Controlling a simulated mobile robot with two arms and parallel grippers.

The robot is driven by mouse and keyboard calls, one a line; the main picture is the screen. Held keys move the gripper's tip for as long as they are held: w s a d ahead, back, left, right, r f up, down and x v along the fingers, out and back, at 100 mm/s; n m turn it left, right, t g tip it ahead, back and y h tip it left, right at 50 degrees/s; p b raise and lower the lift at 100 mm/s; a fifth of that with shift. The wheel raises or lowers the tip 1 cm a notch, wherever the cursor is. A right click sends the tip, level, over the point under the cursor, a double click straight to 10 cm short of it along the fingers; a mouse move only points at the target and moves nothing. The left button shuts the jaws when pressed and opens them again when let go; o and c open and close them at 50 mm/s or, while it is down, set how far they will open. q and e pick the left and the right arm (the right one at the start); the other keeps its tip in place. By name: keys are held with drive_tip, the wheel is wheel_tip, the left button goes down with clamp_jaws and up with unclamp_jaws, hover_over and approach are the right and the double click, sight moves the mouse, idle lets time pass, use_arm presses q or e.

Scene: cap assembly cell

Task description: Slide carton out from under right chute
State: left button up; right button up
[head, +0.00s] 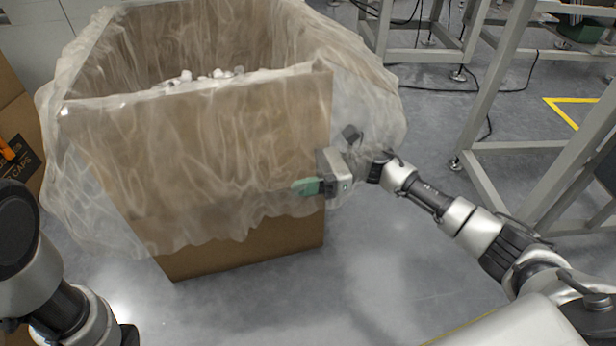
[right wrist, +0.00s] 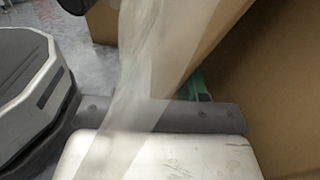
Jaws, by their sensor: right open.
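The carton (head: 250,255) is a large open brown box on the grey floor. A translucent plastic liner (head: 200,150) hangs over its rim and sides. Small white pieces (head: 205,76) show inside. My right gripper (head: 328,172) is open at the carton's near right corner, with a green finger against or just in front of the liner. In the right wrist view the liner (right wrist: 155,60) hangs across the gripper, and the carton wall (right wrist: 275,85) is close on the right. I cannot tell whether the fingers straddle the wall. My left arm is at lower left; its gripper does not show.
Metal frame legs (head: 475,165) stand on the right, with black cables on the floor behind. Another brown box (head: 22,130) with a black caps label stands at the left edge. Bare floor (head: 370,285) lies in front and to the right of the carton.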

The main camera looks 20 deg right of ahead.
clamp_jaws()
drive_tip(key=shift+w+d+r, duration=0.1)
drive_tip(key=shift+w+r, duration=0.05)
idle(1.3)
